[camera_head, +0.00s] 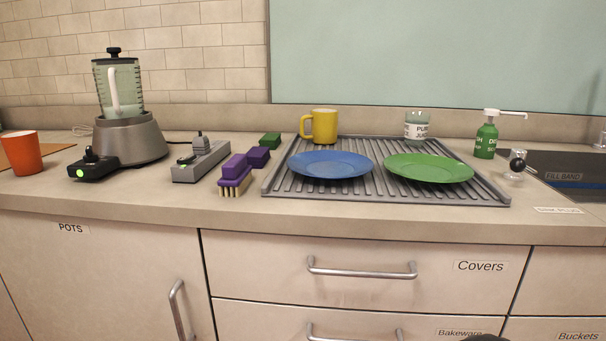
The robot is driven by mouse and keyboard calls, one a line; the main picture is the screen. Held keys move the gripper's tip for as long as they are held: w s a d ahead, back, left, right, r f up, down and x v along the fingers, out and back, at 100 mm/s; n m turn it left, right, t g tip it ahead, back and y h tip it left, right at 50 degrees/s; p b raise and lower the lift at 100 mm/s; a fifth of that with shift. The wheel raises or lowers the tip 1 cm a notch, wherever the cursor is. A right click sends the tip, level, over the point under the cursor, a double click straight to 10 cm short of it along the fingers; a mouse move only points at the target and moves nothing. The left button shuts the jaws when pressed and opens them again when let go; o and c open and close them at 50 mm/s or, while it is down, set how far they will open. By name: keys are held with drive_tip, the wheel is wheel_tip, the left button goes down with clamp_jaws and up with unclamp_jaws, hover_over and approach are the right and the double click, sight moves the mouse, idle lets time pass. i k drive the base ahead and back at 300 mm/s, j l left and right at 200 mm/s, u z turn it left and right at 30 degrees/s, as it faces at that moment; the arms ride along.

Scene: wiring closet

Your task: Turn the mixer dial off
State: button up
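A mixer that looks like a blender (130,137) stands on the counter at the left, with a grey base, a clear jug and a black lid. A black control box (92,170) sits at the front left of its base. A small black knob, which looks like the dial (91,154), stands up on the box. A round green light (80,173) glows on the box's front face. The dial is too small here to read its setting.
An orange cup (21,154) stands left of the mixer. A ridged drying rack (385,197) holds blue and green plates. The counter's front edge is clear.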

sight(90, 157)
drive_tip(key=i+j, duration=0.15)
drive_tip(key=j, duration=0.55)
drive_tip(key=i+j+z, duration=0.1)
drive_tip(key=j, duration=0.55)
drive_tip(key=i+j, duration=0.15)
drive_tip(key=j, duration=0.55)
drive_tip(key=i+j, duration=0.1)
drive_tip(key=j, duration=0.6)
drive_tip(key=i+j+z, duration=0.1)
drive_tip(key=j, duration=0.6)
drive_tip(key=k, duration=0.3)
